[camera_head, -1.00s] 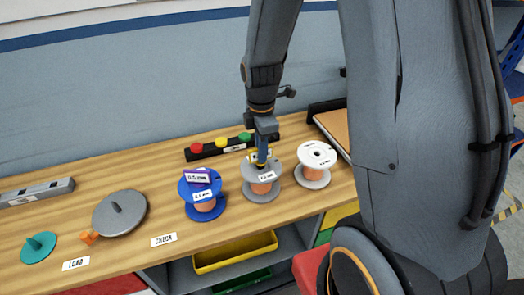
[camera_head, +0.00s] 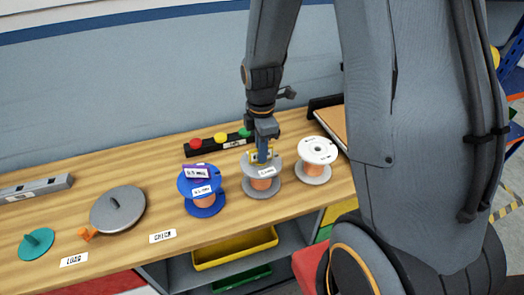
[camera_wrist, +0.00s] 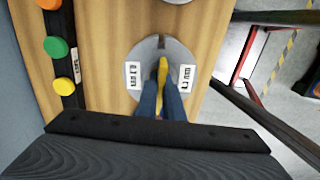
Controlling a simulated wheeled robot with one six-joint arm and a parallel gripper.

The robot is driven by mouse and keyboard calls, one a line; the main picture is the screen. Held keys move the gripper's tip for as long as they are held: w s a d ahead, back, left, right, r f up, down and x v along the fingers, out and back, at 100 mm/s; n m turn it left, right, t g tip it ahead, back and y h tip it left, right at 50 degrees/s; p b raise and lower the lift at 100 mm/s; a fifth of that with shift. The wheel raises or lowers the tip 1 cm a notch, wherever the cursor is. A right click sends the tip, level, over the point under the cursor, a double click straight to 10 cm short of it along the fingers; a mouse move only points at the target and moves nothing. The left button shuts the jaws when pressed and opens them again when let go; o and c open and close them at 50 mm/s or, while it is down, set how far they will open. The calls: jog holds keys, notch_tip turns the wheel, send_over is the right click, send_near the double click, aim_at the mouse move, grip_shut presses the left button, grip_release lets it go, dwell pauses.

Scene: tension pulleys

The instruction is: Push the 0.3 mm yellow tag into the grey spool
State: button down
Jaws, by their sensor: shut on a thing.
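The grey spool (camera_head: 261,188) with copper-coloured wire stands on the wooden bench between a blue spool and a white-topped spool. It also shows in the wrist view from above (camera_wrist: 160,48), with white labels on both sides of its top and a dark slot at its far edge. My gripper (camera_head: 262,158) points down over the grey spool. It is shut on the yellow tag (camera_wrist: 162,72), which stands edge-on between the fingers above the spool top. In the head view the tag (camera_head: 254,156) shows beside the fingers. I cannot tell how far it sits in the spool.
The blue spool (camera_head: 204,205) carries a purple tag (camera_head: 196,171). The white-topped spool (camera_head: 318,151) stands close on the right. A black button bar (camera_head: 225,143) lies behind. A grey disc (camera_head: 117,210) and teal disc (camera_head: 36,243) lie left.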

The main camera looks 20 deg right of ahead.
dwell(0.4)
jog(key=c, duration=1.8)
grip_release()
jog(key=shift+r+b, duration=0.85)
jog(key=shift+r, duration=3.05)
jog(key=shift+s, duration=0.1)
jog(key=s+m, duration=0.3)
jog(key=m, duration=0.3)
jog(key=s+f+m+t, duration=0.1)
jog(key=s+m, duration=0.2)
jog(key=m, duration=0.3)
jog(key=s+m+b, duration=0.1)
jog(key=s+m, duration=0.2)
jog(key=m, duration=0.3)
jog(key=shift+s+f, duration=0.15)
